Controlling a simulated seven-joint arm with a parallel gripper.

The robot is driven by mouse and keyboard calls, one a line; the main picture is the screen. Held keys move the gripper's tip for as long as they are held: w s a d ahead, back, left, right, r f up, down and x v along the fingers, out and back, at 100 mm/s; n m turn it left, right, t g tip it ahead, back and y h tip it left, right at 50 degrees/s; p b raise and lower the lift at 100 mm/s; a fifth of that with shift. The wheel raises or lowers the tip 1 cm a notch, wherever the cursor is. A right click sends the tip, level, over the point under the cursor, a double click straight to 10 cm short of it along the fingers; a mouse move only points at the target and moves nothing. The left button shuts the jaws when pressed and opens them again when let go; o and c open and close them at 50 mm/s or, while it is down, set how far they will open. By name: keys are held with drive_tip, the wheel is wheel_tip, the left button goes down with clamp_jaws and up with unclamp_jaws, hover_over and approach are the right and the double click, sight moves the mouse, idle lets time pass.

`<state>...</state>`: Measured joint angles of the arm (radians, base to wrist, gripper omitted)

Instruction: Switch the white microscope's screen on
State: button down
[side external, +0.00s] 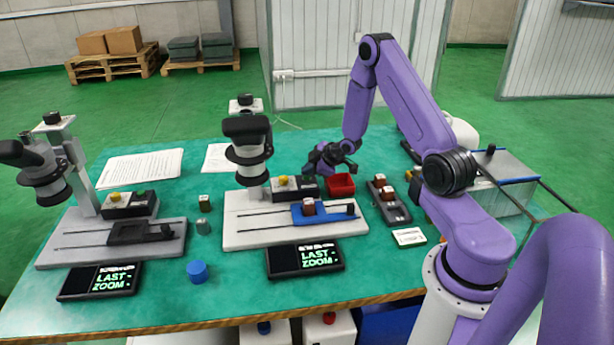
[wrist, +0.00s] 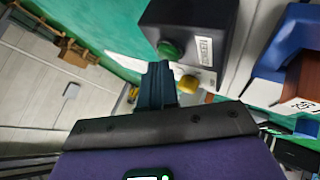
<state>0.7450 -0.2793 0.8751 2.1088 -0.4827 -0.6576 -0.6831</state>
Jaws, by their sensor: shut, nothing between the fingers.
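The white microscope (side external: 250,150) stands mid-table on a white base (side external: 345,226). Its black screen (side external: 305,259) lies in front and shows lit text reading "LAST-ZOOM". Its control box (side external: 294,194) sits on the base; a yellow knob (side external: 283,180) shows on top. In the wrist view a dark box (wrist: 195,25) carries a green button (wrist: 171,49), with a yellow knob (wrist: 188,84) nearby. My gripper (wrist: 158,68) is shut and empty, its tips close to the green button; I cannot tell whether they touch. In the side view my gripper (side external: 314,169) is just behind the control box.
A blue carriage (side external: 326,217) holding a brown block (side external: 308,206) is on the white base. A red bin (side external: 341,185) is right of my gripper. A grey microscope (side external: 45,170) with its own lit screen (side external: 99,281) stands left. A blue cylinder (side external: 197,271) stands on clear table between the screens.

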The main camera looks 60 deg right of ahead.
sight(309, 178)
idle(0.4)
drive_tip(key=shift+r, duration=0.65)
drive_tip(key=shift+r, duration=0.1)
wheel_tip(309, 178, up, 6)
drive_tip(key=shift+f, duration=0.1)
idle(0.5)
